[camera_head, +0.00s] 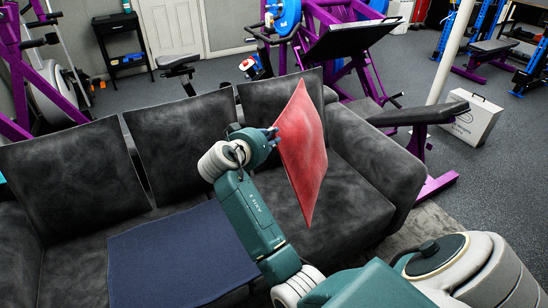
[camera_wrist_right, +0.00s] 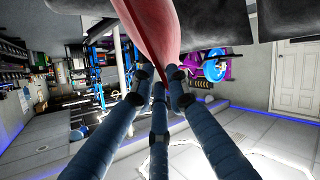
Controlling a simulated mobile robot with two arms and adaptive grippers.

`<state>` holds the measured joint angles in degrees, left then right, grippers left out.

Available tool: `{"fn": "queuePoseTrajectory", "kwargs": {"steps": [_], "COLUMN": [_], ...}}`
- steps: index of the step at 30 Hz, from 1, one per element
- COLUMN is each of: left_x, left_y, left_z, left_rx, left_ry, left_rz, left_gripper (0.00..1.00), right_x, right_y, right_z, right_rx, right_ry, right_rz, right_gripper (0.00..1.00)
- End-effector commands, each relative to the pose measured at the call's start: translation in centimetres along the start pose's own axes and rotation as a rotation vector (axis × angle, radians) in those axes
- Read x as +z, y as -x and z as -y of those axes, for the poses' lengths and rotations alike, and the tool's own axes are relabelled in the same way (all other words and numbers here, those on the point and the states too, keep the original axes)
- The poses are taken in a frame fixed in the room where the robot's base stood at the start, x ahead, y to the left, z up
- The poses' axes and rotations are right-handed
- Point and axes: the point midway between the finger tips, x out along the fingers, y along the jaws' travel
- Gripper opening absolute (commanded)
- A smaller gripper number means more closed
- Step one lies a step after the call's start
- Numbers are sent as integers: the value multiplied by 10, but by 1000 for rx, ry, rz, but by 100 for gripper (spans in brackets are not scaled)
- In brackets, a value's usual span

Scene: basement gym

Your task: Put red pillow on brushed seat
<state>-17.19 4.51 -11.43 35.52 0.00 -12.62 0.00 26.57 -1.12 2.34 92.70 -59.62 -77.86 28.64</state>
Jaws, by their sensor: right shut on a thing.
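The red pillow (camera_head: 304,150) hangs upright, edge down, above the right part of the dark grey sofa in the head view. My right gripper (camera_head: 274,134) is shut on its left edge. In the right wrist view the fingers (camera_wrist_right: 160,82) close on the edge of the red pillow (camera_wrist_right: 155,30). The sofa's right seat (camera_head: 345,190) lies below and behind the pillow, partly hidden by it and my arm. It has a brushed-looking dark fabric. I cannot tell whether the pillow's lower corner touches the seat. My left gripper is not in view.
A dark blue cloth (camera_head: 180,255) lies on the sofa's middle seat. The sofa's right armrest (camera_head: 372,160) stands right of the pillow. Purple gym machines (camera_head: 330,40) and a white box (camera_head: 472,118) stand behind and to the right.

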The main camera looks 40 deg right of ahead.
Motion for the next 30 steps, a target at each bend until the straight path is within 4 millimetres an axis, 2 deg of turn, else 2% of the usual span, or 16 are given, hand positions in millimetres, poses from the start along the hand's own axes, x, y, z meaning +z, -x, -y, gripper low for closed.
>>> {"fn": "queuePoseTrajectory", "kwargs": {"steps": [4,11,18,27,28,30], "left_x": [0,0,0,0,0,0], "left_y": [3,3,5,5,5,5], "left_z": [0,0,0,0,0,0], "left_rx": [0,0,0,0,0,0], "left_ry": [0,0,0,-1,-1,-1], "left_rz": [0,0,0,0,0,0], "left_gripper": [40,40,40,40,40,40], "right_x": [25,42,71,77,80,80], "right_y": [-11,-19,-31,-33,-33,-33], "right_z": [10,18,31,33,34,34], "right_rx": [3,3,3,1,0,0], "right_ry": [4,1,3,-1,-1,-1], "right_rz": [-5,-7,-6,-6,0,0], "right_gripper": [0,0,0,0,20,33]}}
